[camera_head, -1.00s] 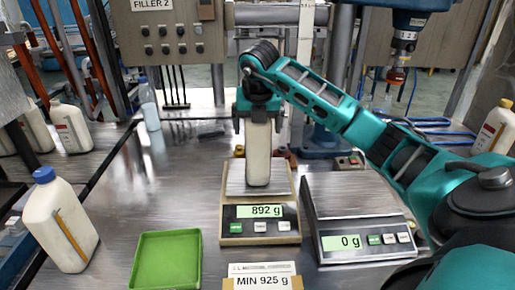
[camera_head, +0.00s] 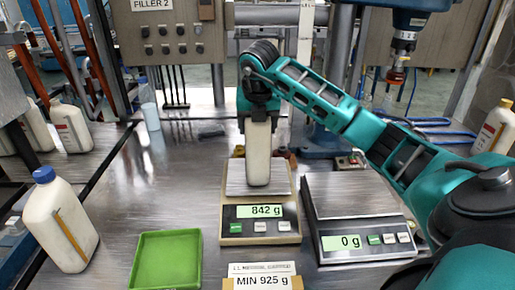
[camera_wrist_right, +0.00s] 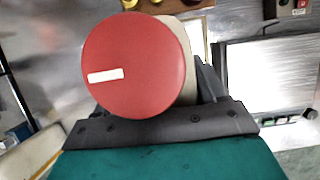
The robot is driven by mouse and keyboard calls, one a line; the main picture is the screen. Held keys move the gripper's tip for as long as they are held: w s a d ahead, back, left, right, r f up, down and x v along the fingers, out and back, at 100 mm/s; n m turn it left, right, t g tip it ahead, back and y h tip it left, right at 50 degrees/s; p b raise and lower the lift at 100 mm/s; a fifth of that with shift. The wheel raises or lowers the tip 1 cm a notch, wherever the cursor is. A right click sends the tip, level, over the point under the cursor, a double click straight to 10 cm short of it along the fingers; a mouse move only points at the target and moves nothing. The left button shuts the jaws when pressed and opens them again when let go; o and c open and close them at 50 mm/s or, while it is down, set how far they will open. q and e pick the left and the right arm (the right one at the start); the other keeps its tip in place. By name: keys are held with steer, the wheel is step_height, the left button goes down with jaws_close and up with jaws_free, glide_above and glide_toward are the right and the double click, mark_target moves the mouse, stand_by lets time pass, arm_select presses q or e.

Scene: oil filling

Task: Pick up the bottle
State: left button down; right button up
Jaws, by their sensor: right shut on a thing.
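A cream bottle (camera_head: 257,158) stands upright on the left scale (camera_head: 261,226), whose display reads 842 g. My right gripper (camera_head: 257,112) is shut around the top of the bottle from above and hides its cap in the head view. In the right wrist view the bottle's round red cap (camera_wrist_right: 134,65), with a white bar mark, sits between the fingers, with some of the cream body (camera_wrist_right: 190,60) behind it. I cannot tell whether the bottle's base still touches the scale plate. My left gripper is not in view.
A second scale (camera_head: 355,215) reading 0 g stands right of the first. A green tray (camera_head: 167,262) and a "MIN 925 g" sign (camera_head: 262,282) are in front. A blue-capped jug (camera_head: 60,222) stands at left. A control panel (camera_head: 167,32) is behind.

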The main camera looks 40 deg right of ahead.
jaws_close()
steer(key=shift+r, duration=0.3)
step_height(320, 180, up, 20)
steer(key=p, duration=0.2)
steer(key=shift+f+p, duration=0.2)
steer(key=shift+p, duration=0.2)
steer(key=shift+a, duration=0.1)
